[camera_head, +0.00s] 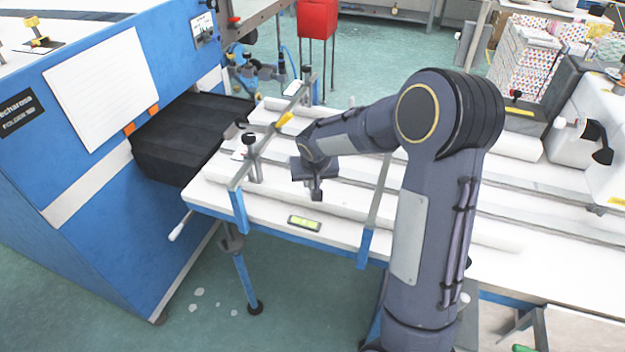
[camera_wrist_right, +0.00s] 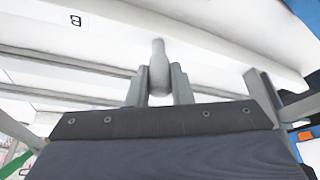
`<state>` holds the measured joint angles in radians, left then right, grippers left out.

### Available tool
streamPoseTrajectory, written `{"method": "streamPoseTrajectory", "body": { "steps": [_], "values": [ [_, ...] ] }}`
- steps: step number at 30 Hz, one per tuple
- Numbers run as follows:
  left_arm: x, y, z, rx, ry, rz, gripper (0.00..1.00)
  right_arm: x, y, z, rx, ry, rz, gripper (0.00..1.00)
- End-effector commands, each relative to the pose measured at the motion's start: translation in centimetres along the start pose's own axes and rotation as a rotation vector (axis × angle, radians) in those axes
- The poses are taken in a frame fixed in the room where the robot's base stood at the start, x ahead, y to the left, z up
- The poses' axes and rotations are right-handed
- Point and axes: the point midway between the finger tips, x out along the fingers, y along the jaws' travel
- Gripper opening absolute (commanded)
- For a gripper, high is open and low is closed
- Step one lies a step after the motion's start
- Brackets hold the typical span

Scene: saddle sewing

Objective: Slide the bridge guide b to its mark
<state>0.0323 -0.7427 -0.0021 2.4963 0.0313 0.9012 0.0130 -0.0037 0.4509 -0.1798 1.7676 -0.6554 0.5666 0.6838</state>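Two bridge guides with blue ends cross the white table (camera_head: 265,208) in the head view. The left guide (camera_head: 238,208) carries a yellow marker and a black-topped knob; the other guide (camera_head: 367,246) is partly hidden behind my right arm. I cannot tell which is guide b. My right gripper (camera_head: 317,194) is between the two, above the table, pointing down. In the right wrist view its fingers (camera_wrist_right: 160,84) stand apart. A grey bottle-shaped piece (camera_wrist_right: 158,60) shows between them; contact is unclear. A mark "B" (camera_wrist_right: 75,20) lies on the white surface. My left gripper is out of view.
A green-yellow level (camera_head: 304,223) lies near the table's front edge. A blue folding machine (camera_head: 90,210) with a black tray (camera_head: 180,150) stands at the left. Long white rails run across the table. Grey-white machines (camera_head: 600,130) stand at the right.

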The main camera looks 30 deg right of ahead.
Motion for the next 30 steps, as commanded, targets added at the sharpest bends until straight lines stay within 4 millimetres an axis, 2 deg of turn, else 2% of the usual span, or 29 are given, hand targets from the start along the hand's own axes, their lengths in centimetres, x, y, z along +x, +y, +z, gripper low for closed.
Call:
{"method": "streamPoseTrajectory", "body": {
  "steps": [2, 6, 12, 18, 19, 23, 30],
  "values": [
    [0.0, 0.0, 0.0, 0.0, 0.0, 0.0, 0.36, 0.0, 0.0, 0.0, 0.0, 0.0, 0.0, 0.0],
    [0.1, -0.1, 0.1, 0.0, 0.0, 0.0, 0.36, 0.1, 0.1, -0.1, 0.001, 0.0, 0.001, 0.0],
    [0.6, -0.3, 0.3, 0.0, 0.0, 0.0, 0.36, 0.7, 0.8, -1.5, 0.002, 0.002, 0.0, 0.0],
    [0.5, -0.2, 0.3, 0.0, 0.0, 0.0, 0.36, 0.6, 0.8, -1.5, 0.001, 0.001, 0.0, 0.0],
    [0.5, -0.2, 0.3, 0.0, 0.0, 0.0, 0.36, 0.6, 0.8, -1.4, 0.001, 0.001, 0.0, 0.24],
    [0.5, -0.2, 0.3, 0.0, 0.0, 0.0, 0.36, 0.6, 0.8, -1.4, 0.001, 0.0, 0.0, 0.41],
    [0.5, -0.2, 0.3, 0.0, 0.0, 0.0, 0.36, 0.6, 0.8, -1.4, 0.0, 0.0, 0.0, 0.42]
  ]
}}
